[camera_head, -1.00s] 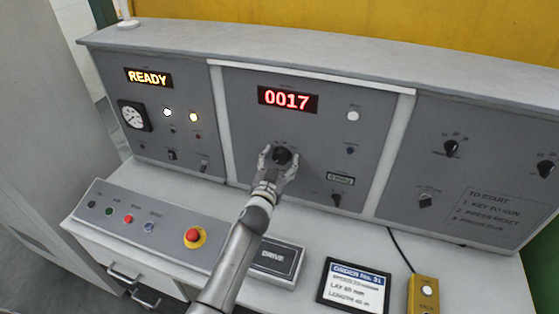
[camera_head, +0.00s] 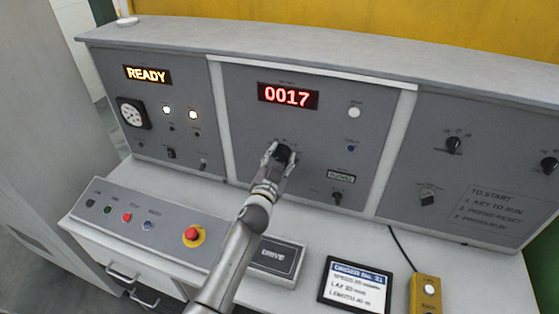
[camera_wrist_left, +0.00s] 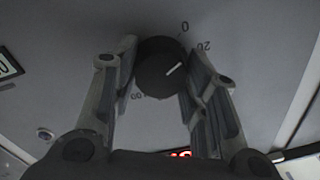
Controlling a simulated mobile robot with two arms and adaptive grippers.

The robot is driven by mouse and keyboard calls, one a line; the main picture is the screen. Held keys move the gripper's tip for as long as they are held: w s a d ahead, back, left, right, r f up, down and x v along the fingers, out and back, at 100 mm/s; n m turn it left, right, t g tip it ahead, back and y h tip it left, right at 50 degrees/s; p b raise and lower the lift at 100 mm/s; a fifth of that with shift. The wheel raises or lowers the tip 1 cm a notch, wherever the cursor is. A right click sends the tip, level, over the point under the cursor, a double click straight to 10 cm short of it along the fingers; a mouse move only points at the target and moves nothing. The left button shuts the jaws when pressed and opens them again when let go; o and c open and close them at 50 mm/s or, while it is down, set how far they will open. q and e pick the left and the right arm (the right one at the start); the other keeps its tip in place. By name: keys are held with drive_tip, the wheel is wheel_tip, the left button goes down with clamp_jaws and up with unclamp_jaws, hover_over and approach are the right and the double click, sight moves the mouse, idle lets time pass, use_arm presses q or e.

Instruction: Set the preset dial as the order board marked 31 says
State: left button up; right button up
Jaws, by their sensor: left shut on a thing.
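The black dial (camera_head: 283,153) sits on the middle console panel below a red display (camera_head: 288,96) that reads 0017. My left gripper (camera_head: 281,157) is shut on this dial, one finger on each side. In the left wrist view the dial (camera_wrist_left: 160,70) shows between the fingers, its white mark pointing up and right, near the printed 0 and 20. The order board (camera_head: 355,285) lies on the desk, headed ORDER No. 31. Its lines name speed, lay and length, but the small figures are blurred. My right gripper is out of view.
A red stop button (camera_head: 192,233) and a DRIVE box (camera_head: 277,260) are near my left arm. A yellow box (camera_head: 426,293) with a cable stands right of the board. The left display (camera_head: 148,74) reads READY. Other knobs (camera_head: 453,145) are on the right panel.

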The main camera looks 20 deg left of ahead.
use_arm(q)
drive_tip(key=m+b, duration=0.1)
drive_tip(key=m, duration=0.2)
drive_tip(key=m+b, duration=0.1)
drive_tip(key=m, duration=0.1)
drive_tip(key=shift+f+m, duration=0.2)
drive_tip(key=shift+m, duration=0.2)
drive_tip(key=m, duration=0.3)
drive_tip(key=shift+b, duration=0.35)
drive_tip(key=shift+m+h, duration=0.4)
drive_tip(key=shift+m, duration=1)
drive_tip(key=o, duration=1)
drive_tip(key=shift+r, duration=0.1)
drive_tip(key=shift+o, duration=0.2)
drive_tip(key=s, duration=1.2)
drive_tip(key=shift+a+f, duration=0.15)
drive_tip(key=shift+f, duration=0.15)
